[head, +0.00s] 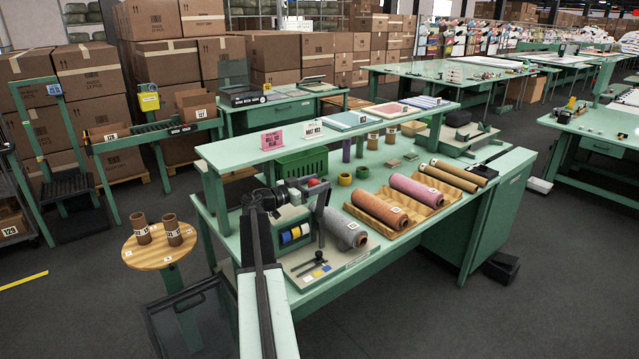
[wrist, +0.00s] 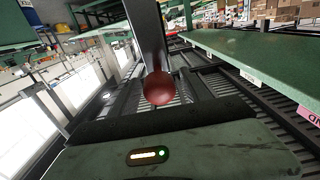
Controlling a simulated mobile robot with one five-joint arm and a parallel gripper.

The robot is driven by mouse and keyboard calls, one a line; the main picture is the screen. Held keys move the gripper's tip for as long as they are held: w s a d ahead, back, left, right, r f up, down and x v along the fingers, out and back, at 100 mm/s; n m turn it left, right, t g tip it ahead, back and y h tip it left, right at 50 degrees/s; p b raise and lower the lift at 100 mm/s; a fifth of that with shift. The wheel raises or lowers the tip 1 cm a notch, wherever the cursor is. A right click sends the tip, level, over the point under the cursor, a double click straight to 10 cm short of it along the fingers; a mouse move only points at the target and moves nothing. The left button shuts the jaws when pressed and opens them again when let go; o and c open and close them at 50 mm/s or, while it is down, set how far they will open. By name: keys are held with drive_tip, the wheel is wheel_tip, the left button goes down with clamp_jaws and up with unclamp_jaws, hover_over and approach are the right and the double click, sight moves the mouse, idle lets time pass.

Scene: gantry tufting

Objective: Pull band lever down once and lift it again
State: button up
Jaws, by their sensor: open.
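The band lever (head: 322,204) is a dark upright bar on the bench station at the left end of the green worktable. It ends in a red ball knob (head: 314,182). In the wrist view the knob (wrist: 157,88) is in the middle, with the dark lever bar (wrist: 148,35) running to the top edge. My gripper (head: 276,198) is open, just left of the knob in the head view. The fingertips are hard to make out in either view. I see no clear contact with the knob, and the gap cannot be judged.
The station's base plate (head: 340,262) carries a grey roll (head: 346,230), blue and yellow tape rolls (head: 295,234) and a small black-handled lever (head: 307,265). A raised shelf (head: 235,154) runs behind. A green crate (head: 301,165) and a wooden rack with rolls (head: 425,212) stand nearby.

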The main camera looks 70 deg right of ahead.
drive_tip(key=shift+s+d, duration=0.4)
drive_tip(key=shift+d, duration=0.2)
clamp_jaws()
idle(1.0)
